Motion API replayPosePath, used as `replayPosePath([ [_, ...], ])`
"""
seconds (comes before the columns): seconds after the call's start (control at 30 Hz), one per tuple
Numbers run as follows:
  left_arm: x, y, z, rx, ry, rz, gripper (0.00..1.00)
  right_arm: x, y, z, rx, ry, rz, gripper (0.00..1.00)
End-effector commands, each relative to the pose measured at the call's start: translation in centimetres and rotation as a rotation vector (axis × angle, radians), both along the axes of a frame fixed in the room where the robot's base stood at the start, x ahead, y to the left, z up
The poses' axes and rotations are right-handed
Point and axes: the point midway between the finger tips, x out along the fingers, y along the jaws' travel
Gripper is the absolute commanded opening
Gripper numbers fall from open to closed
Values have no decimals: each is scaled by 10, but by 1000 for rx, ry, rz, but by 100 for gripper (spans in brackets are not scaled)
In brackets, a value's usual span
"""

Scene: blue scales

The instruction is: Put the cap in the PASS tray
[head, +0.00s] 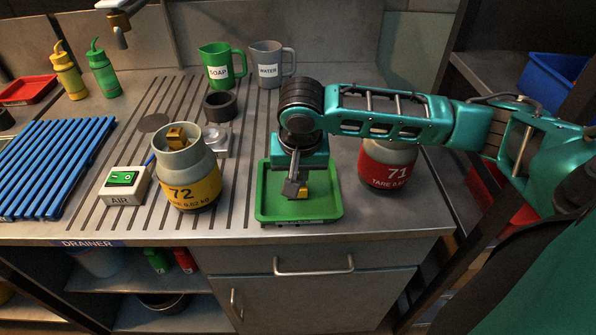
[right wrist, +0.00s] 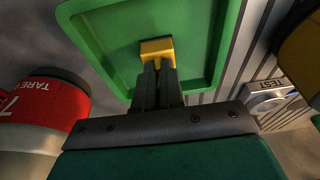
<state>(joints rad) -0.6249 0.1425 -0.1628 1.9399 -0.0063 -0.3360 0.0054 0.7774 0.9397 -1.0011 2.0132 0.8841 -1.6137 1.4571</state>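A small yellow-brass cap (head: 303,191) is at the fingertips of my right gripper (head: 295,185), low over the green tray (head: 272,210). In the right wrist view the cap (right wrist: 157,48) sits between the nearly closed fingers of the right gripper (right wrist: 156,68), with the tray (right wrist: 200,30) behind it. The gripper looks shut on the cap. I cannot tell whether the cap touches the tray floor. The tray holds nothing else that I can see, and its label is not readable. My left gripper is not in view.
A yellow-banded cylinder 72 (head: 190,185) stands left of the tray. A red-banded cylinder 71 (head: 385,170) stands close on its right, partly behind my arm. An AIR switch box (head: 122,185), blue drainer (head: 50,165), soap jug (head: 220,68) and water jug (head: 268,62) stand around.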

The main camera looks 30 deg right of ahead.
Motion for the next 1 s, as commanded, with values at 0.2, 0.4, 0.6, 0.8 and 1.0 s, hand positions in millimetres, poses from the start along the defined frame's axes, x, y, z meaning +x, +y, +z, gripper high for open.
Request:
replayPosePath([
  [0.2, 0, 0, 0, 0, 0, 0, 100, 0, 0, 0, 1, 1, 0, 29],
  [0.4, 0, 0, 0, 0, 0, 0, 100, 0, 0, 0, 1, 1, 0, 34],
  [0.6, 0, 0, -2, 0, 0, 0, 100, 0, 0, 4, 1, -2, 0, 34],
  [0.8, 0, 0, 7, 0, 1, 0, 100, -7, 4, 38, 2, -4, 3, 34],
  [1.0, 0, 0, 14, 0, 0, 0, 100, -16, 10, 81, 2, -4, 2, 34],
])
